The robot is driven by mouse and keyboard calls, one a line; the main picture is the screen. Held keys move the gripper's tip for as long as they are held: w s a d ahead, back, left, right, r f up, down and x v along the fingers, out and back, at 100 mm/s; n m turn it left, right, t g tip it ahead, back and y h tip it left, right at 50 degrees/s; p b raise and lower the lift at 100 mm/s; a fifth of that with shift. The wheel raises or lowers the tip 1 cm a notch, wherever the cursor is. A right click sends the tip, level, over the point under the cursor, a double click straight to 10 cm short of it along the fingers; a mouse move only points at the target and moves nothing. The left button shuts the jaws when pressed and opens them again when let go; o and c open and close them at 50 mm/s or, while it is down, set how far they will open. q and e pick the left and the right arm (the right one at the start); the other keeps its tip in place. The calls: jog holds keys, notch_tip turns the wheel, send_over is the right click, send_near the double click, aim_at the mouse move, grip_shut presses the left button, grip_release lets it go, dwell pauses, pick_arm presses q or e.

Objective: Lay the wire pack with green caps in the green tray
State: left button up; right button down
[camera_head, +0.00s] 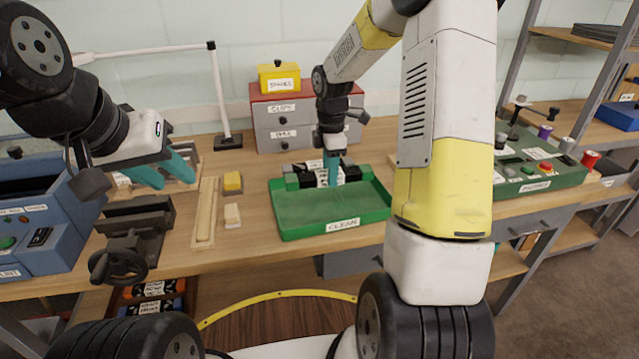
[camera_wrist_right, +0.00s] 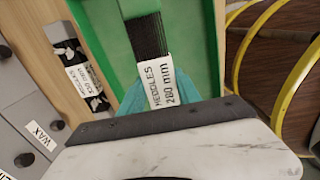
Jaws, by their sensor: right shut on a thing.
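The green tray (camera_head: 330,210), labelled CLEAN, lies on the bench in the head view. Its wall also shows in the right wrist view (camera_wrist_right: 90,30). My right gripper (camera_head: 331,172) points down at the tray's back edge. In the right wrist view its teal fingers are shut on a black wire pack (camera_wrist_right: 147,40) with a white label reading HEDDLES 280 mm. The held pack shows over the tray; I cannot tell whether it touches the floor. My left gripper (camera_head: 168,172) is raised, fingers apart, empty.
Another labelled black pack (camera_wrist_right: 80,75) lies on the wood beside the tray. A black vise (camera_head: 135,225), a yellow block (camera_head: 232,182) and a pale block (camera_head: 232,215) stand left. Grey drawers (camera_head: 290,125) stand behind. The tray's front part is empty.

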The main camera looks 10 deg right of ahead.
aim_at(329, 203)
notch_tip(329, 203, down, 7)
jog(key=shift+f, duration=0.2)
jog(key=shift+f, duration=0.1)
jog(key=c, duration=0.9)
grip_release()
jog(key=shift+o, duration=0.2)
